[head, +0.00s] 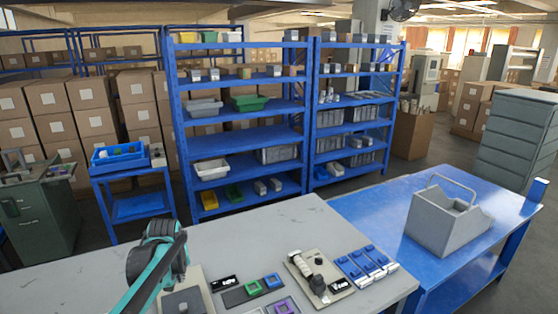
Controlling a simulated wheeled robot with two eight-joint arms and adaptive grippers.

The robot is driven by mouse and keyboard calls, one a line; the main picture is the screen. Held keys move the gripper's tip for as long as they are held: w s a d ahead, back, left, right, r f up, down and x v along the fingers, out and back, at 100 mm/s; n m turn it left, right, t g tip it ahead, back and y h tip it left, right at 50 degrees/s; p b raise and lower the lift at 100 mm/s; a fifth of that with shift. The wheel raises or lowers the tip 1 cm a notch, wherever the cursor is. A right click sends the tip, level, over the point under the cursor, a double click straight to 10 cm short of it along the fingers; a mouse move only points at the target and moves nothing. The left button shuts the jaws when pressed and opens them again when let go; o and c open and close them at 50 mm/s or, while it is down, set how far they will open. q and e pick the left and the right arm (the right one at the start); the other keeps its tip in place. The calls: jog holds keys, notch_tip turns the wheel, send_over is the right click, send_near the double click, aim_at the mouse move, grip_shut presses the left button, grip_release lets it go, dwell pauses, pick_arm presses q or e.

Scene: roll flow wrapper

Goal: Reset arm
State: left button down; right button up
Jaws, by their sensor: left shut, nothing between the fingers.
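My left arm, teal and black, rises from the bottom edge left of centre in the head view, over the grey worktable (80,285). My left gripper (163,245) is at its upper end, shut and empty, above the table and apart from the items on it. Its fingertips are hard to make out from this angle. My right gripper is not in view.
Beside the arm lie a grey block on a plate (184,302), a green and blue piece tray (252,290), a fixture with a handle (318,277) and blue slides (366,265). A blue table (385,212) holds a grey bin (445,222). Blue shelves (240,143) stand behind.

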pick_arm(q)
jog(key=s+d+r+m+t, duration=0.2)
jog(key=s+d+r+m, duration=0.15)
jog(key=s+d, duration=0.8)
jog(key=s+d+f+m+h, duration=0.1)
jog(key=s+d, duration=0.1)
jog(key=s, duration=0.3)
jog(key=s+d+f+m+t+h, duration=0.1)
jog(key=s+d+f, duration=0.1)
jog(key=s, duration=0.4)
jog(key=shift+s+d, duration=0.3)
jog(key=shift+d, duration=0.45)
